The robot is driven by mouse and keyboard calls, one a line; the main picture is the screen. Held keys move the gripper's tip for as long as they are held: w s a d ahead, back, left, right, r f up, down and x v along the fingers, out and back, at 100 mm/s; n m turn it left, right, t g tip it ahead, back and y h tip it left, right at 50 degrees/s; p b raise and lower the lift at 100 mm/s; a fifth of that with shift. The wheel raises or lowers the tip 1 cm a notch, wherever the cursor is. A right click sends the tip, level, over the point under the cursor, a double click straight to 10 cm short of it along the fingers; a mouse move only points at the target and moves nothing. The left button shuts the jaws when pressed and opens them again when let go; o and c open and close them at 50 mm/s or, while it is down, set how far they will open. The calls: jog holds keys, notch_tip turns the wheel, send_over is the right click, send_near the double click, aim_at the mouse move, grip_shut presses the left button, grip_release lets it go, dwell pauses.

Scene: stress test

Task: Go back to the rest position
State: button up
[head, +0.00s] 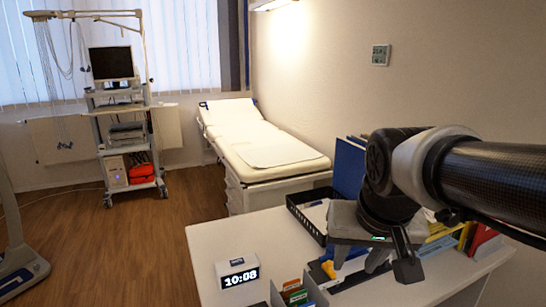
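My gripper (360,265) hangs at the end of my dark arm, which comes in from the right. It points down over the white desk (225,236), among the office items. Its two grey fingers appear apart, with nothing clearly between them. A small yellow thing (328,269) shows beside the left finger; whether they touch cannot be told. My wrist and gripper hide part of the items behind them.
A white clock (237,273) reading 10:08 stands on the desk. A black tray (308,217), blue binder (348,165) and colourful folders (485,240) crowd around my gripper. Beyond are an examination couch (280,152) and a wheeled equipment cart (128,140).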

jog(key=s+f+n, duration=0.1)
jog(key=s, duration=0.7)
notch_tip(320, 180, up, 15)
jog(key=p, duration=1.5)
jog(key=shift+s+a+n+t, duration=0.3)
jog(key=shift+s+a, duration=0.05)
jog(key=shift+f, duration=0.1)
jog(key=shift+d, duration=0.15)
